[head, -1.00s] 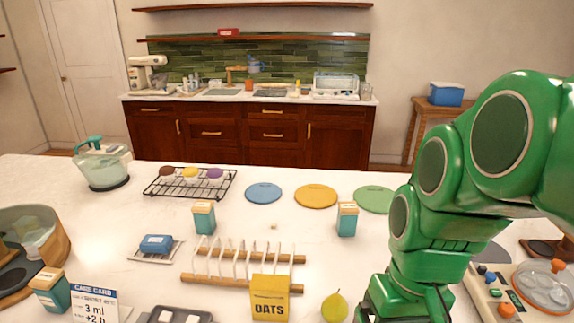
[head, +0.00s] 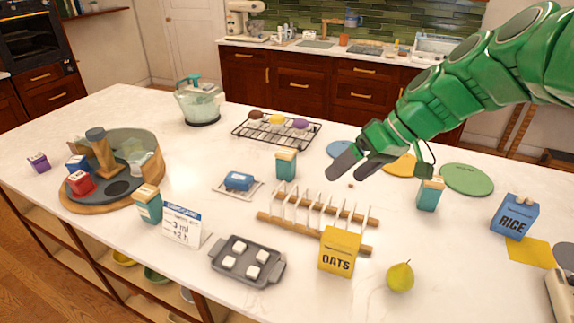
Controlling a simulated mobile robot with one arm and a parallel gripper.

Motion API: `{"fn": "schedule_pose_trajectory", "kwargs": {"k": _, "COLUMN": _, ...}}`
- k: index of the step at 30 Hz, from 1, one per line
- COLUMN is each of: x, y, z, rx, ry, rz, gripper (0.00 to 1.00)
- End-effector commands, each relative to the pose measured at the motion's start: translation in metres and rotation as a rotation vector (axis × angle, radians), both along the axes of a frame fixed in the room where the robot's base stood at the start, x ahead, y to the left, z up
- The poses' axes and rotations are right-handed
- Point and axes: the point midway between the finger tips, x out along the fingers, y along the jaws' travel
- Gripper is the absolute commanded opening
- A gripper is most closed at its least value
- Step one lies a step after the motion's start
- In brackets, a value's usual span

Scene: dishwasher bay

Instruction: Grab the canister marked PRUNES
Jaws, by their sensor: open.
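Three teal canisters with cream lids stand upright on the white counter in the head view. One canister (head: 286,165) is behind the dish rack, one canister (head: 430,195) is to the right, and one canister (head: 147,204) is at the left beside the card. Their labels are too small to read, so I cannot tell which is marked PRUNES. My gripper (head: 349,172) is open and empty. In the picture it appears between the middle and right canisters, near the back of the rack, apart from both.
A wooden dish rack (head: 316,216), a yellow OATS box (head: 340,251) and a pear (head: 400,276) occupy the front middle. A blue RICE box (head: 515,216) stands right. A round wooden stand (head: 75,200) is far left.

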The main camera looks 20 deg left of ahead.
Motion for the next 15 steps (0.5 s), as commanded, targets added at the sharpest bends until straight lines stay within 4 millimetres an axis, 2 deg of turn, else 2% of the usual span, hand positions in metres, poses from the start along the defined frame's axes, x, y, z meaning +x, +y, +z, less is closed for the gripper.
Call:
{"fn": "schedule_pose_trajectory", "kwargs": {"k": 3, "x": 0.026, "y": 0.024, "z": 0.000, "rx": 0.073, "ry": -0.037, "rz": 0.055, "gripper": 0.93}}
{"fn": "schedule_pose_trajectory", "kwargs": {"k": 15, "x": 0.112, "y": 0.097, "z": -0.002, "rx": 0.302, "ry": -0.206, "rz": 0.194, "gripper": 0.93}}
